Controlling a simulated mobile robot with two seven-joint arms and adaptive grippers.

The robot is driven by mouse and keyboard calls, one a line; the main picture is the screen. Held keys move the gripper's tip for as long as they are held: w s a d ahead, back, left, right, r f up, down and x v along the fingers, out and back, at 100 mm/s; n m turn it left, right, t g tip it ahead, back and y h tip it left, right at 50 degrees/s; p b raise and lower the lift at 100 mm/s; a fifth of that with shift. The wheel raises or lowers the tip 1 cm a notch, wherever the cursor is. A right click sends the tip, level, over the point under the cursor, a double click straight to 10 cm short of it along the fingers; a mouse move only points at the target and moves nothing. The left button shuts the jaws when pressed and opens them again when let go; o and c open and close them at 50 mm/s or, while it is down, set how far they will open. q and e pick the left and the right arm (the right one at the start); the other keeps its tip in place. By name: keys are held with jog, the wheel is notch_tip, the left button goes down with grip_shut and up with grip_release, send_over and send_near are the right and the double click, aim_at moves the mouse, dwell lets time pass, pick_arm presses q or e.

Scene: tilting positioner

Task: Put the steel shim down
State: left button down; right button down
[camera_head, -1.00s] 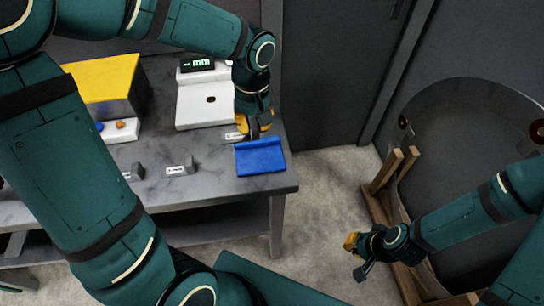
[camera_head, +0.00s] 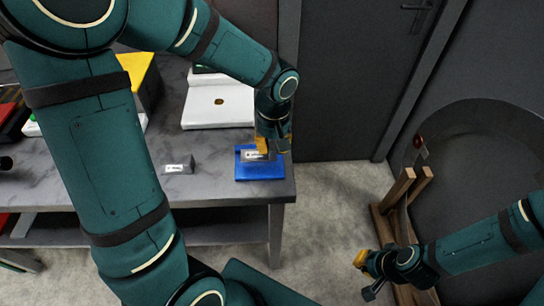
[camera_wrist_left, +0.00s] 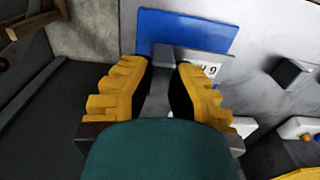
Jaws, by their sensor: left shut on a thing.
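My left gripper (camera_head: 268,146) is shut on the steel shim (camera_head: 252,156), a small grey piece with a white label. It holds the shim over the blue tray (camera_head: 262,173) at the table's right end. In the left wrist view the yellow fingers (camera_wrist_left: 160,85) stand on both sides of the shim's grey upright part (camera_wrist_left: 162,60), with the blue tray (camera_wrist_left: 190,25) beyond. I cannot tell whether the shim touches the tray. My right gripper (camera_head: 367,272) hangs away from the table at the lower right; its finger opening is unclear.
Another grey labelled block (camera_head: 179,166) stands on the table (camera_head: 215,180) left of the tray. A white measuring device (camera_head: 215,112) is behind it. A yellow-topped box (camera_head: 141,76) is at the back left. A wooden stand (camera_head: 396,190) and large round drum are to the right.

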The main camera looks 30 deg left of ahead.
pick_arm(q)
jog(key=shift+f+b, duration=0.5)
jog(key=shift+f, duration=1.45)
jog(key=shift+r, duration=0.1)
jog(key=shift+f, duration=0.25)
jog(key=c, duration=1.1)
grip_release()
jog(key=shift+r, duration=0.1)
